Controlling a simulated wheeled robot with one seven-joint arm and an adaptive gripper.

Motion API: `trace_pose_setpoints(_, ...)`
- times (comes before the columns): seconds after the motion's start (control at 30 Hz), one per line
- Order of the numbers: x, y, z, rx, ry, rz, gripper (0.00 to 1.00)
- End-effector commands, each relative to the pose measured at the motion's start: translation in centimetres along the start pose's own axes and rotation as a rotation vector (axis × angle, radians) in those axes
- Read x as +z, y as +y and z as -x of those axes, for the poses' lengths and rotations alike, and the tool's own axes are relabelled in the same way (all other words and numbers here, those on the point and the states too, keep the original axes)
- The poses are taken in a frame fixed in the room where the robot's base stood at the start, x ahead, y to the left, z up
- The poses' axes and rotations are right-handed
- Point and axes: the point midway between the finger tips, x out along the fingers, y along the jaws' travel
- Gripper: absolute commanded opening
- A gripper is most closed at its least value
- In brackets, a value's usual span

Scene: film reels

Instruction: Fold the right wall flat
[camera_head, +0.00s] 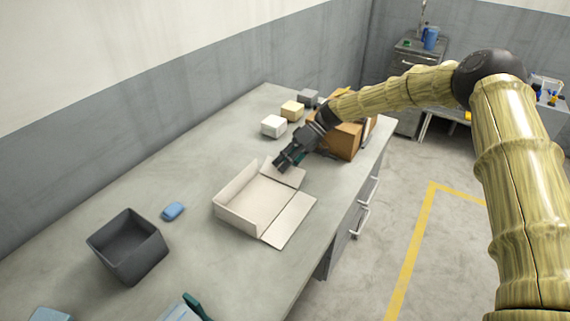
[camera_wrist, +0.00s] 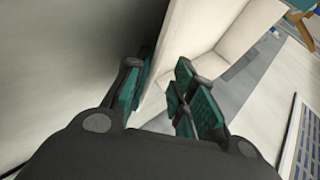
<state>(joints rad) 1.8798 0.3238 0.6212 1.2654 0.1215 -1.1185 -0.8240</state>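An open cream carton (camera_head: 264,204) lies on the grey workbench. One panel (camera_head: 290,219) lies flat toward the bench's front edge. The walls on the left side (camera_head: 236,190) stand up. A further wall (camera_head: 289,177) on the far side, beside my gripper, looks raised or tilted; its exact angle is unclear. My gripper (camera_head: 278,163) is at this far wall. In the wrist view, its teal-padded fingers (camera_wrist: 157,82) are apart, with a pale wall edge (camera_wrist: 166,70) between them. The wall looks close to the left finger, but I cannot tell whether it touches.
Bare bench lies between the carton and the wall.

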Motion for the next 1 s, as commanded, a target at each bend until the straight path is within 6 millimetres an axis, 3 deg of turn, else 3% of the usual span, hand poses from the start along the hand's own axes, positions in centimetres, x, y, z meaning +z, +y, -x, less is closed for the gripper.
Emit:
trace_pose_setpoints(0.23,-0.1,0.0,2.0,0.001,0.002,0.0,0.25)
trace_pose_setpoints(0.7,0.0,0.1,10.0,0.002,0.002,0.0,0.25)
trace_pose_setpoints(1.0,0.0,0.1,12.0,0.0,0.0,0.0,0.25)
